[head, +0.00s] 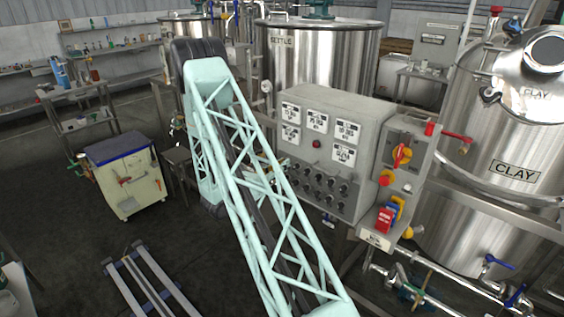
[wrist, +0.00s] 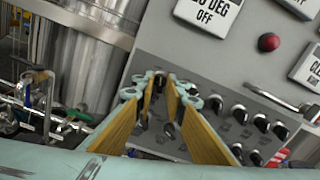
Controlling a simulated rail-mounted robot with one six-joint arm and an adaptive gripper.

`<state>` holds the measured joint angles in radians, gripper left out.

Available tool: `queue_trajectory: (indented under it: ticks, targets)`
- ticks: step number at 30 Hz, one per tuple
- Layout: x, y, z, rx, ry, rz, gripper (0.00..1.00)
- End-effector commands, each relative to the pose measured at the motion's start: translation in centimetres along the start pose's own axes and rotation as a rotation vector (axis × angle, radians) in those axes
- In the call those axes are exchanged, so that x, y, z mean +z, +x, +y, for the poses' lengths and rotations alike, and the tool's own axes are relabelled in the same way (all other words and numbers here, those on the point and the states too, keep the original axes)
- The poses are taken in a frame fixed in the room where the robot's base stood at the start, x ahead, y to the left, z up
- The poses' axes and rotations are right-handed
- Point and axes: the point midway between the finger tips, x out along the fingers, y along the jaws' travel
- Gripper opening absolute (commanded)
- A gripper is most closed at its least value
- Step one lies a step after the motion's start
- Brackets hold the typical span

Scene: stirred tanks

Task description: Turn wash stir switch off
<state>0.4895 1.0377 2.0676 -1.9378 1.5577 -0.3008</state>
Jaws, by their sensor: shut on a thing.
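The grey control box (head: 340,122) stands right of my arm in the head view, with rows of black switch knobs (head: 322,186) on its lower face. The labels by the knobs are too small to read, so I cannot tell which is the wash stir switch. In the wrist view my gripper (wrist: 171,92) reaches the knob panel (wrist: 215,108), its yellow-padded fingers closed around a black switch knob (wrist: 160,82) at the left end of the upper row. The fingertips partly hide that knob. In the head view my arm mostly hides the gripper.
White display plates (head: 317,121) and a red button (wrist: 268,42) sit above the knobs. A smaller grey box with a red-and-yellow switch (head: 402,156) adjoins on the right. Steel tanks (head: 322,60) stand behind, and the CLAY tank (head: 500,150) is at right. Pipes run below.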

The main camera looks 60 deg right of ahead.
Motion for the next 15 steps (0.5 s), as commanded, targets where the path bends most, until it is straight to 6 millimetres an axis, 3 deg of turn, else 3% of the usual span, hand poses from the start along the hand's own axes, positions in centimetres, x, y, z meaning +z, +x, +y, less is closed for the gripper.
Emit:
queue_trajectory:
  ticks: [15]
  targets:
    - [0.06,0.00,-0.01,0.000,-0.255,0.000,0.01]
